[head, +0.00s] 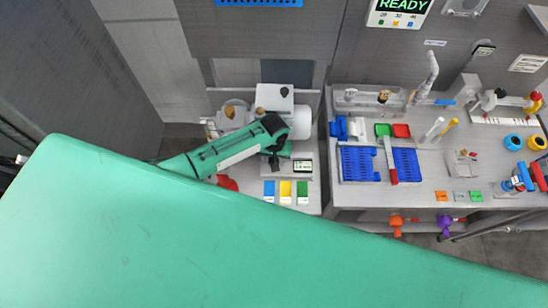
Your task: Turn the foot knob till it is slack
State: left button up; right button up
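I cannot tell for certain which part is the foot knob. A red rounded part (228,183) shows low on the left bench, partly covered by my green arm. An orange knob (397,222) and a purple knob (445,225) sit below the front edge of the right bench. My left gripper (275,162) is at the end of the green arm, over the left bench by the white machine (285,100). Its fingers are too small and dark to tell open from shut. My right gripper is not in view. A large green surface close to the camera hides the lower part of the view.
Blue, yellow and green cards (285,191) lie on the left bench. A READY screen (400,10) hangs behind.

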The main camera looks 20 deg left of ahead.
pick_arm(q)
jog(key=m, duration=0.4)
jog(key=shift+m, duration=0.3)
jog(key=m, duration=0.5)
jog(key=shift+m, duration=0.3)
jog(key=o, duration=1)
